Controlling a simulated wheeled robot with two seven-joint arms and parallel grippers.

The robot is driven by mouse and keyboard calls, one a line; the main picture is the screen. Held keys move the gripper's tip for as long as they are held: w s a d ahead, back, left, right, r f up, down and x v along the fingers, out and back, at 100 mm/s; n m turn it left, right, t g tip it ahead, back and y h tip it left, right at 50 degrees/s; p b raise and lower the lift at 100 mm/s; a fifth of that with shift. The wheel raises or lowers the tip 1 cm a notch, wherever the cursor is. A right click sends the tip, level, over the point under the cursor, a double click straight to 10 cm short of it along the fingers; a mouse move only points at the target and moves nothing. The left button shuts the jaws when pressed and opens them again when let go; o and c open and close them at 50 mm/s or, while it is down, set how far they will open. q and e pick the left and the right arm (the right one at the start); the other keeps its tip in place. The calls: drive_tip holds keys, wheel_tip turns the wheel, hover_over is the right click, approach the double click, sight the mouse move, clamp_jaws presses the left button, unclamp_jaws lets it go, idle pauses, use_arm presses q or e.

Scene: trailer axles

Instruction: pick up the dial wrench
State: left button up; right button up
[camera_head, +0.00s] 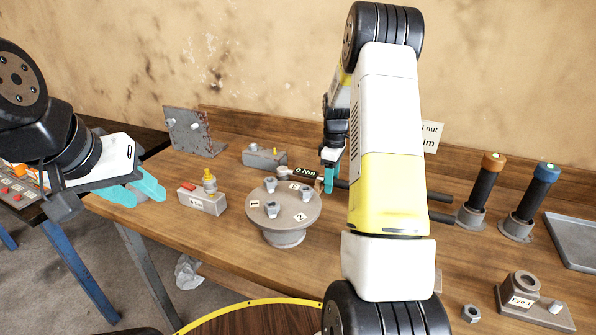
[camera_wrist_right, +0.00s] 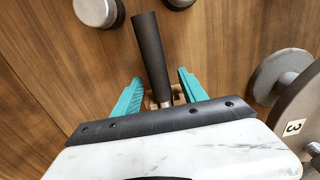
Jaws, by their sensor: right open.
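The dial wrench (camera_head: 308,174), with a dark display reading "0 Nm", lies on the bench behind the round turntable; my right arm hides part of it. In the right wrist view a black handle with a metal neck (camera_wrist_right: 151,55), apparently the wrench's, runs between the teal fingers of my right gripper (camera_wrist_right: 160,78). The fingers stand apart on either side of it, with gaps; I cannot tell how far above it they are. In the head view my right gripper (camera_head: 330,178) is beside the display. My left gripper (camera_head: 135,190) is open and empty at the bench's left end.
The round turntable (camera_head: 283,225) with numbered studs stands in front of the wrench. Two handled tools (camera_head: 485,185) (camera_head: 532,195) stand upright in holders at right, near a grey tray (camera_head: 580,240). A labelled block (camera_head: 202,198) is left of the turntable.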

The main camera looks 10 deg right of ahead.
clamp_jaws()
drive_tip(key=shift+r, duration=0.1)
idle(1.2)
